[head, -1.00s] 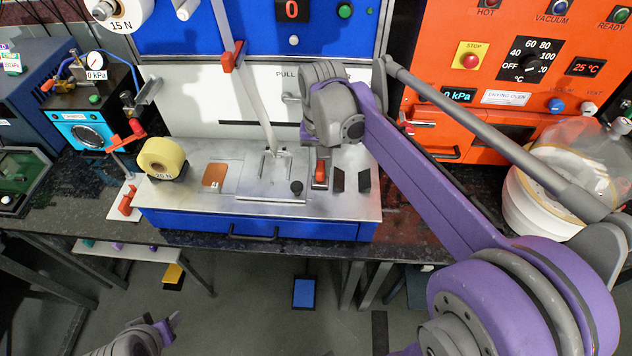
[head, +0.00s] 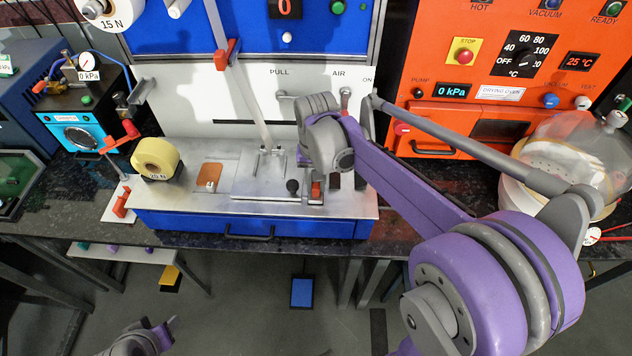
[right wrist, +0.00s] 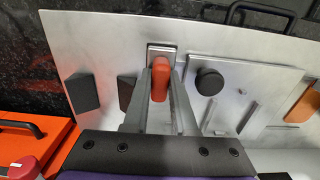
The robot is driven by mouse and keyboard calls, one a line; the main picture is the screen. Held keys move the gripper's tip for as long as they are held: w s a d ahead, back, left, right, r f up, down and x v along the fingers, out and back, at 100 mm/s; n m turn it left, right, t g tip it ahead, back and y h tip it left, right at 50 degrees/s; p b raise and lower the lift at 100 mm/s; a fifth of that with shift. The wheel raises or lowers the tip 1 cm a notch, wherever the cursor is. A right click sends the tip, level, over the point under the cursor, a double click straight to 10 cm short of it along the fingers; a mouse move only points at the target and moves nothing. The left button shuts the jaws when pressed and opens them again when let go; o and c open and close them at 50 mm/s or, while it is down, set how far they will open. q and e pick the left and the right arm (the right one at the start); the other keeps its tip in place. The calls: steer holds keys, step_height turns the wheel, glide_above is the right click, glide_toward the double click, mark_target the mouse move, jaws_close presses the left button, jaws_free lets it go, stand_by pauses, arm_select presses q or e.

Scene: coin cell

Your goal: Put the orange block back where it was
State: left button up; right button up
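A flat orange piece (head: 208,174) lies on the left part of the silver plate (head: 185,205); part of it also shows at the right edge of the right wrist view (right wrist: 303,105). A red-orange upright piece (right wrist: 160,80) stands on a small silver base in the right wrist view. I cannot tell which is the orange block. My right gripper (right wrist: 160,72) has its fingers apart, one on each side of the upright piece; a grip on it does not show. My left gripper (head: 168,328) is low, away from the bench.
A black knob (head: 293,186) stands left of my right gripper. Dark blocks (right wrist: 83,92) are beside it. A lever with a red clamp (head: 228,50) rises behind the plate.

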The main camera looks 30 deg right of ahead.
steer(key=o, duration=0.3)
steer(key=shift+r, duration=0.4)
step_height(320, 180, up, 11)
steer(key=p, duration=0.1)
steer(key=s+a+f+n+t, duration=0.3)
steer(key=s+f, duration=0.3)
steer(key=s, duration=0.1)
steer(key=s+a+f+n+t, duration=0.2)
steer(key=s+a+f+n, duration=0.1)
steer(key=s+f, duration=0.3)
steer(key=shift+s+a+f+t, duration=0.15)
steer(key=shift+s+a+t, duration=0.25)
steer(key=shift+s, duration=0.05)
